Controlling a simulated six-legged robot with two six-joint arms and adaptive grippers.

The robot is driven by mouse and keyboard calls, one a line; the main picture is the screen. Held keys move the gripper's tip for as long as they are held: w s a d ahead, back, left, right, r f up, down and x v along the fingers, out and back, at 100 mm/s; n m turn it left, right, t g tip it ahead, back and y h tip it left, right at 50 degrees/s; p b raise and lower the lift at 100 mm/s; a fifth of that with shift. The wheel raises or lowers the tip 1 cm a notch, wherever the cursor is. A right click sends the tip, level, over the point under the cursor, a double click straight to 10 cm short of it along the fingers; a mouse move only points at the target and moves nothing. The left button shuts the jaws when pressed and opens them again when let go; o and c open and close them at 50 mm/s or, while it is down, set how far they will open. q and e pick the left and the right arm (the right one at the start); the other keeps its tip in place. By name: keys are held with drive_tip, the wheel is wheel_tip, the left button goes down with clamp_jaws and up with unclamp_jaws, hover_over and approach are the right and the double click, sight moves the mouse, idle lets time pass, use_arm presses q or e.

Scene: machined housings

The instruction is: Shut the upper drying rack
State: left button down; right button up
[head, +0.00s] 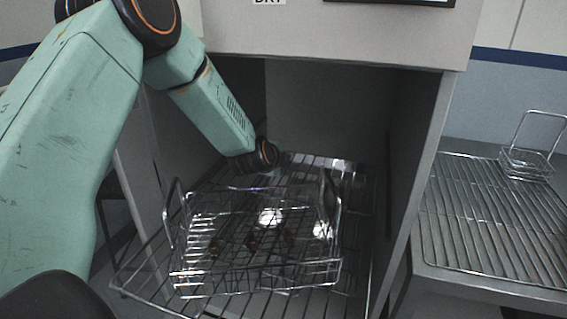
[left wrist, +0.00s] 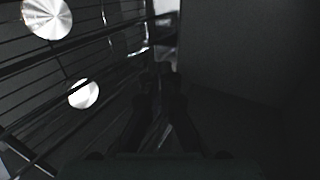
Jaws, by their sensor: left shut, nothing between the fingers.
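A wire drying rack (head: 150,264) slides out of the open cabinet (head: 330,100), its front part sticking out toward me. A wire basket (head: 255,290) with raised handles stands on it, with bright round parts and small brownish parts inside. My left arm reaches from the left into the cabinet opening, above the rack's left rear. In the head view its fingers are hidden in shadow beyond the wrist. In the left wrist view my left gripper (left wrist: 160,72) is dark, its fingers close together and empty, beside the rack bars (left wrist: 30,75). Contact with the rack cannot be told. My right gripper is not in view.
The cabinet's right wall (head: 415,170) stands close beside the rack. A bench with a wire grate (head: 480,230) is at the right, carrying a small wire basket (head: 527,163). Bright round parts (left wrist: 83,93) show at the left in the left wrist view.

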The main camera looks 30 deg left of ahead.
use_arm(q)
drive_tip(key=shift+w+d+f, duration=0.1)
drive_tip(key=shift+w+f, duration=0.4)
drive_tip(key=shift+w, duration=0.5)
drive_tip(key=shift+a, duration=0.35)
drive_tip(key=shift+w+d, duration=0.15)
drive_tip(key=shift+d, duration=0.05)
drive_tip(key=shift+a, duration=0.1)
